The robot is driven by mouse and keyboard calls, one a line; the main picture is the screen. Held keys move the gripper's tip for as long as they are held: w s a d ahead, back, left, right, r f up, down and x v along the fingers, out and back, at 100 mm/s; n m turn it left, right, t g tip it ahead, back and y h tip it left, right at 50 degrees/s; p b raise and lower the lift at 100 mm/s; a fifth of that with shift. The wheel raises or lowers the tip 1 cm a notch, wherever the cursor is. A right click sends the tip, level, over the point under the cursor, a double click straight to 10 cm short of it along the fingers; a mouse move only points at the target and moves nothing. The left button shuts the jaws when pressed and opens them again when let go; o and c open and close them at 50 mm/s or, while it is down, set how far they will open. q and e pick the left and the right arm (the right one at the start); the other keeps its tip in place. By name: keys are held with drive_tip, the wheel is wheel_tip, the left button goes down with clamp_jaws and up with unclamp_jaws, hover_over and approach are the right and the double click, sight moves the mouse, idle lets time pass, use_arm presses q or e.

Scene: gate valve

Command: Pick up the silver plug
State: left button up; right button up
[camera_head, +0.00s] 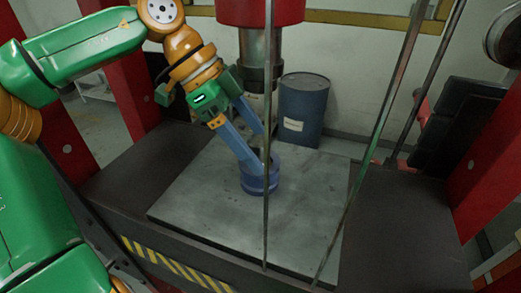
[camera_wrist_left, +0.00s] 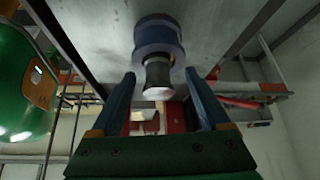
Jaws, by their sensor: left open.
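A blue round valve body (camera_head: 259,184) stands on the grey plate of the press. It also shows at the top of the left wrist view (camera_wrist_left: 158,38). The silver plug (camera_wrist_left: 157,76), dark-sided with a bright end, sticks out of the blue body in the left wrist view. In the head view I cannot make the plug out behind the fingers and a thin rod. My left gripper (camera_head: 262,157) is open just above the blue body. In the left wrist view its blue fingers (camera_wrist_left: 160,80) lie either side of the plug, with visible gaps. My right gripper is not in view.
Thin upright rods (camera_head: 267,225) cross in front of the plate. The red and steel press head (camera_head: 260,45) hangs above, close to my left gripper. A blue drum (camera_head: 303,105) stands behind. The grey plate (camera_head: 205,215) is otherwise clear.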

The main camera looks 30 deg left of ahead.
use_arm(q)
drive_tip(key=shift+c, duration=0.8)
drive_tip(key=shift+s+r, duration=0.1)
drive_tip(key=shift+s, duration=0.2)
drive_tip(key=c, duration=1.1)
drive_tip(key=shift+w, duration=0.15)
drive_tip(key=shift+a, duration=0.1)
